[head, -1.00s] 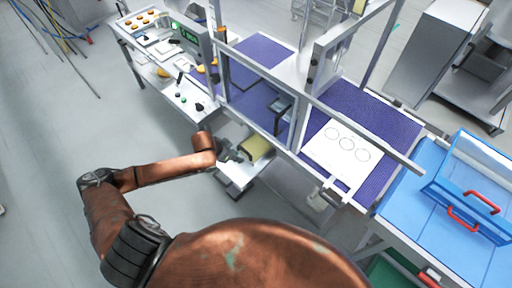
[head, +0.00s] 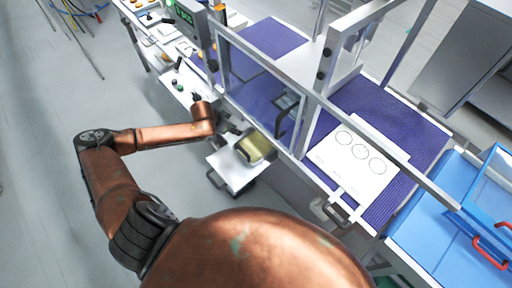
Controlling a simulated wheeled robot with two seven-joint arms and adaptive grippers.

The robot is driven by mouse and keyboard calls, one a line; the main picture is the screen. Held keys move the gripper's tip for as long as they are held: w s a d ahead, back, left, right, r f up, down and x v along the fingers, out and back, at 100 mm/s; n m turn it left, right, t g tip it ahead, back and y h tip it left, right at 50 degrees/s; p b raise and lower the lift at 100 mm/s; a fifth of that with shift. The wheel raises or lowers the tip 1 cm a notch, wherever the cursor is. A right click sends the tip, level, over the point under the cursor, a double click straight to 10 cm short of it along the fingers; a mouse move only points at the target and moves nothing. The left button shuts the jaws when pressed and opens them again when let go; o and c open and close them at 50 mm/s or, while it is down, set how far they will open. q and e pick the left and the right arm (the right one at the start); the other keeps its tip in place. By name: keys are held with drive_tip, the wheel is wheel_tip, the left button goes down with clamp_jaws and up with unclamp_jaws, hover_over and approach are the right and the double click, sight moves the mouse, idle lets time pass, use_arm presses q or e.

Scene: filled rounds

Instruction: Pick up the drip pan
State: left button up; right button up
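What looks like the drip pan is a small box-shaped pan (head: 256,147), yellowish on top with a grey edge. It sits over a white shelf or tray (head: 229,172) low beside the purple conveyor frame. My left gripper (head: 239,137) is at the pan's left end, very close to it. Whether it touches the pan is too small to tell. Its fingers are dark and partly hidden, so their opening is unclear. My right gripper is out of view.
The conveyor's metal frame and clear panel (head: 247,78) rise just behind the pan. A white sheet with circles (head: 352,160) lies on the purple belt (head: 390,112). A blue bench (head: 432,235) with red handles stands at right.

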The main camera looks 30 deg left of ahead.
sight(252, 147)
use_arm(q)
drive_tip(key=x, duration=0.5)
drive_tip(key=d+x, duration=0.1)
drive_tip(key=x, duration=0.2)
drive_tip(key=shift+s, duration=0.2)
drive_tip(key=shift+w+f, duration=0.1)
drive_tip(key=shift+f, duration=0.15)
drive_tip(key=shift+c, duration=0.2)
clamp_jaws()
